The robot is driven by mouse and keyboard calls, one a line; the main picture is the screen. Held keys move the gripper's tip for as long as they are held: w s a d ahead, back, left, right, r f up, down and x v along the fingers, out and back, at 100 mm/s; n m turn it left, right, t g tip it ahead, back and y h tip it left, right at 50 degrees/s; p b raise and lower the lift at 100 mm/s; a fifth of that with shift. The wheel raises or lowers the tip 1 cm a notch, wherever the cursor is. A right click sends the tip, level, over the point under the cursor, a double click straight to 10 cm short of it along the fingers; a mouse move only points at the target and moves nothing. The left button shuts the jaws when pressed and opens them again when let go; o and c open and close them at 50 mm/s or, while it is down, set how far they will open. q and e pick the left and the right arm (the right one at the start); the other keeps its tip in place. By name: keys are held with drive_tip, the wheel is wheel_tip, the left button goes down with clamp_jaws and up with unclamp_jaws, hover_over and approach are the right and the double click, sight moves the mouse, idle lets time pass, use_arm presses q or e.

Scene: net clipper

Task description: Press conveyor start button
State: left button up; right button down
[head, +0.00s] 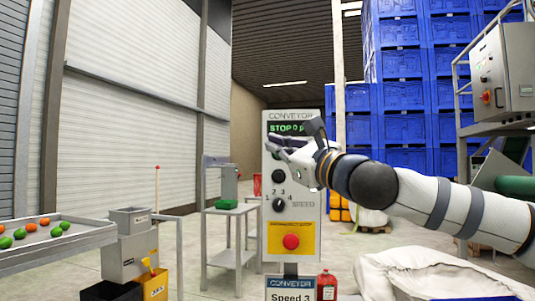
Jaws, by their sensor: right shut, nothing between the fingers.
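The conveyor control panel (305,222) is a light grey upright box with a dark display (283,128) whose green text begins "STOP 0". Below the display, my right gripper (273,145) is shut and empty in front of the upper part of the panel. It covers part of the panel face, and no start button can be made out there. I cannot tell whether the fingers touch the panel. A dark round control (279,177) shows just below the gripper. A numbered speed knob (279,204) sits lower, above a red button (291,241) on a yellow plate. My left gripper is not in view.
A "Speed 3" sign (290,290) and a red container (326,285) are below the panel. A tray of green and orange balls (60,235) is at left. A white sack (420,272) lies at lower right. Stacked blue crates (403,65) stand behind.

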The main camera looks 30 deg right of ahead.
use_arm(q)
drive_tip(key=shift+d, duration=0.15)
use_arm(e)
drive_tip(key=shift+d, duration=0.3)
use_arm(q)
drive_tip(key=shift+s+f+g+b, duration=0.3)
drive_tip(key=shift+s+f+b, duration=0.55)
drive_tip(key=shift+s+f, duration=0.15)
use_arm(e)
drive_tip(key=w+d, duration=0.5)
drive_tip(key=w, duration=0.2)
drive_tip(key=shift+w, duration=0.1)
idle(0.3)
drive_tip(key=shift+w+d, duration=0.25)
drive_tip(key=shift+w, duration=0.05)
